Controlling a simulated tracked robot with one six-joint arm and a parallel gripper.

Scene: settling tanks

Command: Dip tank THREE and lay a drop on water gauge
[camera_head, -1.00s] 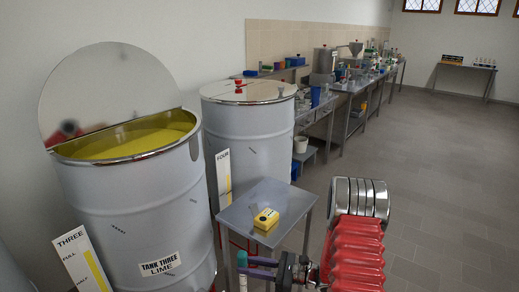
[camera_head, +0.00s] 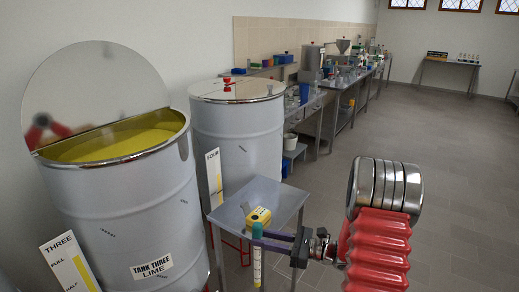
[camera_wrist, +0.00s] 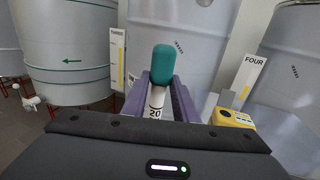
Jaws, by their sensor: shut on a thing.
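Tank THREE (camera_head: 125,215) is a tall pale drum at left in the head view, labelled TANK THREE LIME. Its shiny lid (camera_head: 90,90) stands raised at the back, and yellow liquid (camera_head: 120,142) shows inside near the rim. My gripper (camera_head: 260,236) is shut on a dip tube with a teal cap (camera_wrist: 161,60) and a white, marked body (camera_head: 257,268). The tube hangs upright, in front of the small table and outside the tank. A yellow box with a dark face, seemingly the water gauge (camera_head: 259,216), sits on the table; it also shows right in the wrist view (camera_wrist: 232,118).
The small grey table (camera_head: 285,197) stands between tank THREE and closed tank FOUR (camera_head: 240,130). Level boards THREE (camera_head: 68,265) and FOUR (camera_head: 214,178) stand by the tanks. Benches (camera_head: 345,85) with many items run along the wall. The floor at right is clear.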

